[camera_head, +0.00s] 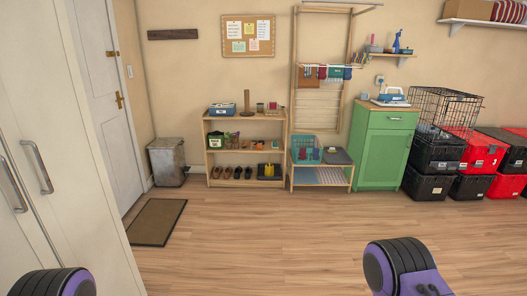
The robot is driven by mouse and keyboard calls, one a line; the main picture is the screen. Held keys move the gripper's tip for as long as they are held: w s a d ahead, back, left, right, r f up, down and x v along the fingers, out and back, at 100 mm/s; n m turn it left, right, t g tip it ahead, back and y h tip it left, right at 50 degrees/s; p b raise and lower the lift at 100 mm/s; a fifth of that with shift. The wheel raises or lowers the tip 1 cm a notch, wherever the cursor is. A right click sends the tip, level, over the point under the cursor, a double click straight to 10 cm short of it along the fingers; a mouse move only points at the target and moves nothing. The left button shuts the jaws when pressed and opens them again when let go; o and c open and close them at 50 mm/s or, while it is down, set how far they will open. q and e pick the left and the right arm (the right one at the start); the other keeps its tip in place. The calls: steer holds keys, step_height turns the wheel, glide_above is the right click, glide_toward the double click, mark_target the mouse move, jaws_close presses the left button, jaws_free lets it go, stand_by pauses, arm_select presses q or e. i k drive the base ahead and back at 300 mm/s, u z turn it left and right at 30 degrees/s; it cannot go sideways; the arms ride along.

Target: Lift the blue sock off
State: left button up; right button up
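A wooden drying rack (293,62) stands against the back wall. Several small cloth pieces hang in a row from its rail, and one that looks blue (336,72) hangs toward the right of the row. It is too small to tell for sure that it is the blue sock. Neither gripper is in view; only purple and black parts of my arms show at the bottom edge, far from the rack.
A wooden shelf (215,146) with shoes and small items stands left of the rack. A green cabinet (382,155) stands right of it, then stacked black and red totes (430,152) and a wire crate (443,105). A grey bin (167,162) and a doormat (157,222) lie left. The middle floor is clear.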

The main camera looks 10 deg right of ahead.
mark_target(315, 150)
steer(key=z, duration=0.5)
steer(key=i, duration=2.55)
steer(key=z, duration=0.35)
steer(key=i, duration=1.15)
steer(key=u, duration=0.1)
